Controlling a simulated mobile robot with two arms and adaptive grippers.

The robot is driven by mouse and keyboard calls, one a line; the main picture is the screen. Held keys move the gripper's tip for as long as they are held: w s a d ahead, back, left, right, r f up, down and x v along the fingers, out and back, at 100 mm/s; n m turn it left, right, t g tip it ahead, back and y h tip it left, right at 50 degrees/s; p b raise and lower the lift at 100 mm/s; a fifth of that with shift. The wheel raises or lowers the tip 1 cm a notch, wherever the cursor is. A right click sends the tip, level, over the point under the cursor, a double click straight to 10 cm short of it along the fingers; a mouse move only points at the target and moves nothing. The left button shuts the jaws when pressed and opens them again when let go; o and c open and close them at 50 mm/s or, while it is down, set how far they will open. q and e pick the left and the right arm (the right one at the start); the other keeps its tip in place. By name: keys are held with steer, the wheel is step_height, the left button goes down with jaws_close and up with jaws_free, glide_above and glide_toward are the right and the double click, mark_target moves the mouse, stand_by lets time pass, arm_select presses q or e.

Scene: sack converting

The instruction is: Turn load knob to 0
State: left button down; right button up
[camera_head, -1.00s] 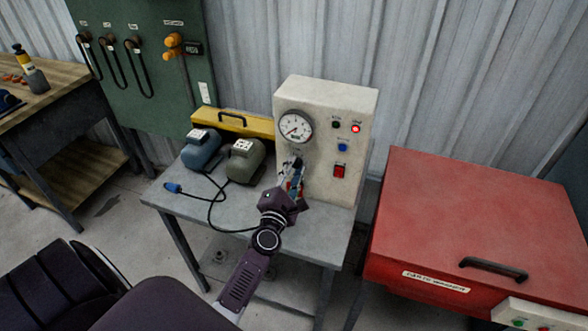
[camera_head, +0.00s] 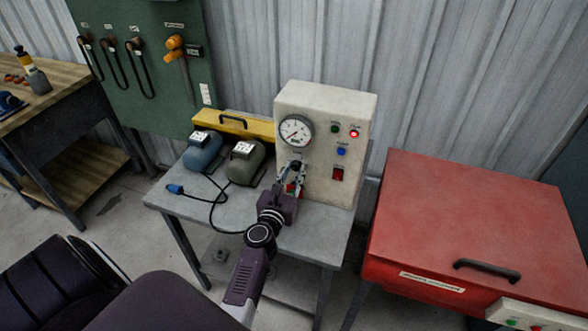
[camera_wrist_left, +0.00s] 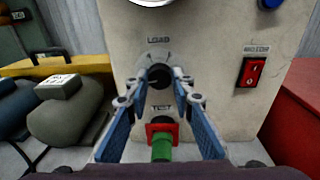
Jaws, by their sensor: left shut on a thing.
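The black load knob (camera_wrist_left: 160,76) sits under the LOAD label on the cream test panel (camera_wrist_left: 220,40). My left gripper (camera_wrist_left: 160,84) is shut on the knob, with one blue-padded finger on each side of it. In the head view my left gripper (camera_head: 295,170) reaches the panel's front below the round gauge (camera_head: 296,131) and hides the knob. The knob's pointer and scale are too small to read. My right gripper is not in view.
Below the knob, a green plug-like part (camera_wrist_left: 162,148) stands at a red TEST socket (camera_wrist_left: 152,130). A red rocker switch (camera_wrist_left: 251,72) is to the right. Two motors (camera_head: 245,162) stand left on the grey table (camera_head: 180,205). A red cabinet (camera_head: 470,215) stands right.

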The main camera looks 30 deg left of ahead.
arm_select(q)
steer(key=n+p, duration=0.2)
steer(key=n, duration=0.2)
steer(key=shift+n, duration=0.3)
steer(key=shift+f+n+h+p, duration=0.1)
steer(key=shift+n+h+p, duration=0.25)
steer(key=shift+n, duration=0.35)
steer(key=c, duration=1.7)
jaws_free()
steer(key=shift+o, duration=0.2)
